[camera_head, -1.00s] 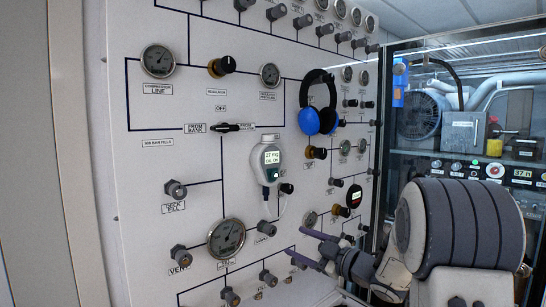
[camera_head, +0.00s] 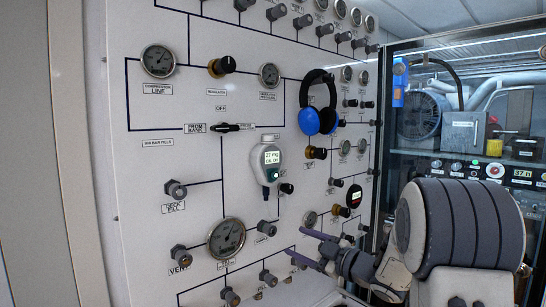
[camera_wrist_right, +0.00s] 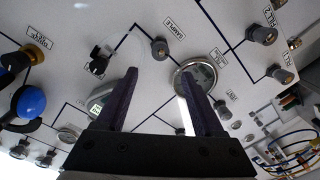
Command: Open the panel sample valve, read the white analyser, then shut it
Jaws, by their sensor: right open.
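The white analyser (camera_head: 267,165) hangs on the middle of the panel. Its green display seems to read 27 mg and OIL OK; the small print is hard to read. In the right wrist view its display (camera_wrist_right: 97,108) is partly behind a finger. The sample valve knob (camera_wrist_right: 159,48), grey and dark beside a SAMPLE label, lies beyond my fingertips; the knob right of the large gauge in the head view (camera_head: 266,228) appears to be it. My right gripper (camera_head: 300,242) is open and empty, in front of the lower panel; its fingers show in the right wrist view (camera_wrist_right: 160,78). My left gripper is out of view.
A large gauge (camera_head: 226,238) sits left of my right gripper. Blue headphones (camera_head: 318,110) hang at the upper right of the analyser. Several knobs and gauges stick out of the panel (camera_head: 130,215). A glass-fronted cabinet (camera_head: 460,100) stands at the right.

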